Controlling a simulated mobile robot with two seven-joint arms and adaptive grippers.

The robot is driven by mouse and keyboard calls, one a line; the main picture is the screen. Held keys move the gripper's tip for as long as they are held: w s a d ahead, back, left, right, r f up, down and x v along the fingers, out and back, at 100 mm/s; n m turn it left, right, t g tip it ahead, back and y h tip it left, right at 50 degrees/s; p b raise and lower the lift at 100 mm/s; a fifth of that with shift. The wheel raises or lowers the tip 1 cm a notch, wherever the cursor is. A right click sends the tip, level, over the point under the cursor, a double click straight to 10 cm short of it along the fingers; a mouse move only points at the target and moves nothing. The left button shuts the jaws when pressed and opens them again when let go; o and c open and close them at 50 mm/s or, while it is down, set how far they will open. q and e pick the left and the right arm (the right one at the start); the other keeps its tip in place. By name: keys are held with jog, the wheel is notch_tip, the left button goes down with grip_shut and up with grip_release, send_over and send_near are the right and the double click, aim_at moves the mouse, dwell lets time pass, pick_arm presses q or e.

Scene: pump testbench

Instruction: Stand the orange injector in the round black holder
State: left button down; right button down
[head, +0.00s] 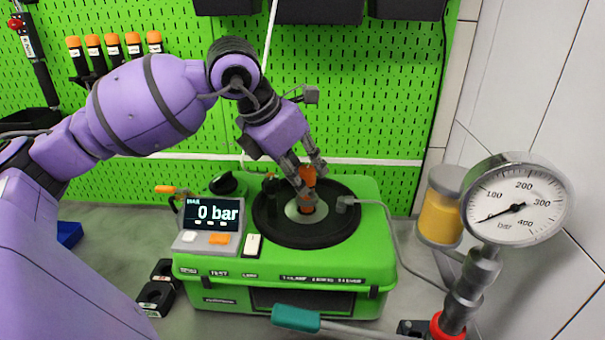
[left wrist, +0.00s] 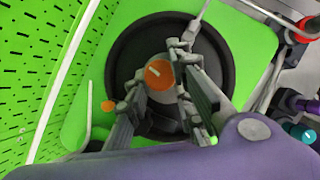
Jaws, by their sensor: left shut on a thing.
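The orange injector (head: 307,177) is upright over the pale centre of the large round black dish (head: 268,226) on top of the green test bench. My left gripper (head: 311,188) comes down from above and is shut on the injector. In the left wrist view the injector's orange top (left wrist: 158,73) shows between the fingers over the dark dish (left wrist: 221,62). The fingers hide part of its body, and I cannot tell whether its lower end touches the centre. A small black holder with a round opening (head: 154,294) stands left of the bench. My right gripper is out of view.
The bench's display (head: 213,213) reads 0 bar. A pressure gauge (head: 515,205) and an amber jar (head: 441,205) stand at right. A teal-handled tool (head: 296,318) lies in front. Several orange-capped black items (head: 113,46) hang on the green pegboard. A cable runs right from the dish.

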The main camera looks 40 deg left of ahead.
pick_arm(q)
jog(key=shift+f, duration=0.45)
jog(key=shift+f, duration=0.3)
jog(key=c, duration=2)
grip_release()
jog(key=shift+f, duration=0.15)
jog(key=o, duration=0.5)
